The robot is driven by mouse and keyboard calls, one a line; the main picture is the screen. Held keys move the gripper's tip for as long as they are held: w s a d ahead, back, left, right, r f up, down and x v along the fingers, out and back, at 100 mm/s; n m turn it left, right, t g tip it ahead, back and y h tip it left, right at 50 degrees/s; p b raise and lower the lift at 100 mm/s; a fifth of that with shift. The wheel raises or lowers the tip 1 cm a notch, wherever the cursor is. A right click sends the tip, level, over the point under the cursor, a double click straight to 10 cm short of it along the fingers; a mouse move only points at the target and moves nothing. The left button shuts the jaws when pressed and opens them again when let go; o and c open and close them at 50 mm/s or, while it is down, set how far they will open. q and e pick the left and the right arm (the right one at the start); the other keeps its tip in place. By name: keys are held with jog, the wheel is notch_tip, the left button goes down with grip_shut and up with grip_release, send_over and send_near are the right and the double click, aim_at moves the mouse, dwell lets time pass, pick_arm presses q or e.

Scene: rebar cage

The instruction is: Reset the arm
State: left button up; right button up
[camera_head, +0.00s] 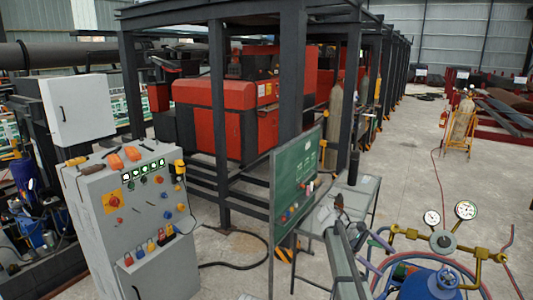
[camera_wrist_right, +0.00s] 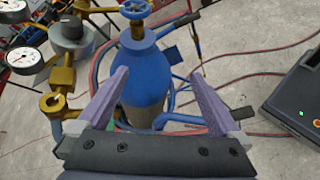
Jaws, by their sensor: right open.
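My right gripper (camera_head: 388,262) is at the lower right of the head view, beside the blue gas cylinder (camera_head: 430,284). In the right wrist view the two purple fingers of my right gripper (camera_wrist_right: 160,72) are spread wide apart with nothing held. The blue cylinder (camera_wrist_right: 143,70), with its blue valve wheel on top, shows beyond and between the fingers. I cannot tell whether a finger touches it. My left gripper is not in view.
A brass manifold with gauges (camera_head: 466,210) stands close beside my right gripper. A green panel (camera_head: 296,172) and a small table (camera_head: 364,186) are to its left. A grey control cabinet (camera_head: 135,215) stands further left. Red hoses (camera_wrist_right: 255,52) lie on the floor.

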pick_arm(q)
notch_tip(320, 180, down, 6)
jog(key=b, duration=0.6)
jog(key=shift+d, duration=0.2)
pick_arm(e)
jog(key=s+a+f+t+y, duration=0.1)
jog(key=s+a+f+y, duration=0.2)
jog(key=s+a, duration=0.6)
jog(key=s+a+f+m+t+y, duration=0.1)
jog(key=s+a+f+t+y, duration=0.1)
jog(key=s+a+f, duration=0.6)
jog(key=s+a+f+m+t+y, duration=0.1)
jog(key=s+a+f+y, duration=0.3)
jog(key=s+a, duration=0.6)
jog(key=a+f+t, duration=0.1)
jog(key=a+f, duration=0.1)
jog(key=a, duration=0.2)
jog(key=shift+s, duration=0.3)
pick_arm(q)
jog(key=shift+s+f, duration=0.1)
